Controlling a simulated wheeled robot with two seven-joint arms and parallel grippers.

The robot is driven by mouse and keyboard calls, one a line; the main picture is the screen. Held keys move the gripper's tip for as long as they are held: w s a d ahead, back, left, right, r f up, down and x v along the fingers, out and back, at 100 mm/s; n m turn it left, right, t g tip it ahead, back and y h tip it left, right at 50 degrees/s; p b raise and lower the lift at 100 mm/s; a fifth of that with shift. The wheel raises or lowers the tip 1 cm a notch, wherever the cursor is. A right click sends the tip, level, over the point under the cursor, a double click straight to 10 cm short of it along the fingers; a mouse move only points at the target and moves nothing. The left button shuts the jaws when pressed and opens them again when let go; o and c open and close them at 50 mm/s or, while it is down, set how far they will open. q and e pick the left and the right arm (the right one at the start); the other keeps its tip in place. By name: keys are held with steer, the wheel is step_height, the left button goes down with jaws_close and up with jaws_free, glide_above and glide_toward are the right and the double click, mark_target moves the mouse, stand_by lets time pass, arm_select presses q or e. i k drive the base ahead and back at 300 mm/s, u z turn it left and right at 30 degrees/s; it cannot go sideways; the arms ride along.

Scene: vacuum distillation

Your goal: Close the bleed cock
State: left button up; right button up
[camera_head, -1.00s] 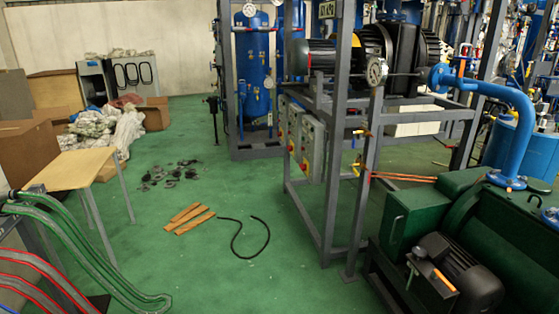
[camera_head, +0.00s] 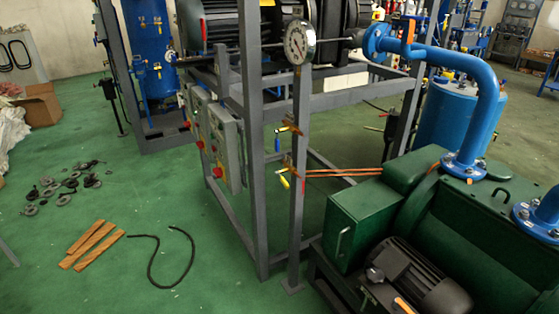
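Two small brass cocks sit on the upright grey post below a round pressure gauge (camera_head: 299,42). The upper cock (camera_head: 289,128) has a blue-tipped handle (camera_head: 277,143) hanging down on its left. The lower cock (camera_head: 288,169) has a yellow-tipped handle (camera_head: 285,183) pointing down, and orange hoses (camera_head: 340,172) run right from near it. A larger valve with an orange handle (camera_head: 407,32) sits on the blue pipe flange. No label shows which one is the bleed cock. Neither gripper is in view.
A green machine (camera_head: 365,218) with a dark motor (camera_head: 410,275) fills the lower right. A grey frame (camera_head: 250,150) carries control boxes (camera_head: 222,145). Wooden strips (camera_head: 92,245), a black hose (camera_head: 170,262) and dark discs (camera_head: 65,182) lie on the green floor at left.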

mark_target(282, 180)
steer(key=u, duration=0.25)
steer(key=i, duration=0.95)
